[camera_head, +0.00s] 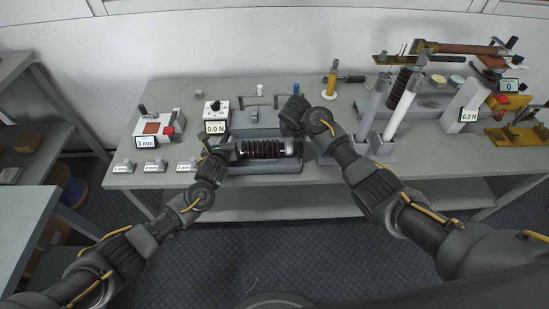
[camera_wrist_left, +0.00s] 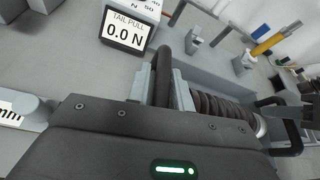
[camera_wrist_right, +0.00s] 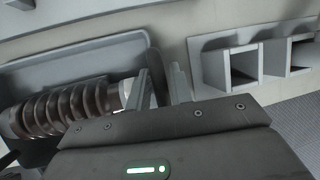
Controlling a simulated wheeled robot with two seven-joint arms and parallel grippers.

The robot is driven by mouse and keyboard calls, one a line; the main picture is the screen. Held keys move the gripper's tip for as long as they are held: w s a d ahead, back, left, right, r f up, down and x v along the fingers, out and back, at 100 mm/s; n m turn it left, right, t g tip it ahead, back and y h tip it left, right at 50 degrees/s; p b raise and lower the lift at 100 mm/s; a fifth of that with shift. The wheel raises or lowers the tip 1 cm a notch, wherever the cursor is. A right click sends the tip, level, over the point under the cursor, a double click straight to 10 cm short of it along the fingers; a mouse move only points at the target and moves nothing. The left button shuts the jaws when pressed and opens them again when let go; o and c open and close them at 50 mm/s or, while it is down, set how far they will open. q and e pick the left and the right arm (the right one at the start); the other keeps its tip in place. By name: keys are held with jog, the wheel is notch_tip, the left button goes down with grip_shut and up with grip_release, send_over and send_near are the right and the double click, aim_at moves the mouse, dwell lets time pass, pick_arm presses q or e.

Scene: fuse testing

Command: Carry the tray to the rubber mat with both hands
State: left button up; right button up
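The grey tray (camera_head: 265,168) stands at the front edge of the bench and holds a brown ribbed fuse (camera_head: 262,149). The tray's dark handle loops stand at its two ends. My left gripper (camera_wrist_left: 166,90) has its fingers closed around the left handle (camera_wrist_left: 163,66). My right gripper (camera_wrist_right: 161,88) has its fingers closed around the right handle (camera_wrist_right: 155,66); the fuse's pale end cap lies just left of it. I cannot pick out the rubber mat for certain.
A force display box (camera_head: 215,118) stands close behind the tray's left end. A grey two-socket holder (camera_wrist_right: 258,62) with upright tubes stands right of the tray. Small labelled blocks (camera_head: 155,166) lie left, and a gauge box (camera_head: 152,132) behind them. Testing rigs fill the bench's right.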

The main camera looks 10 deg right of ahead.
pick_arm(q)
jog(key=shift+o, duration=1.2)
jog(key=shift+r, duration=0.1)
pick_arm(e)
jog(key=shift+o, duration=1.2)
jog(key=shift+r, duration=0.1)
pick_arm(q)
jog(key=shift+s, duration=0.1)
jog(key=v, duration=1.1)
jog(key=shift+s+a+r, duration=0.15)
jog(key=shift+s, duration=0.2)
pick_arm(e)
jog(key=v, duration=1.2)
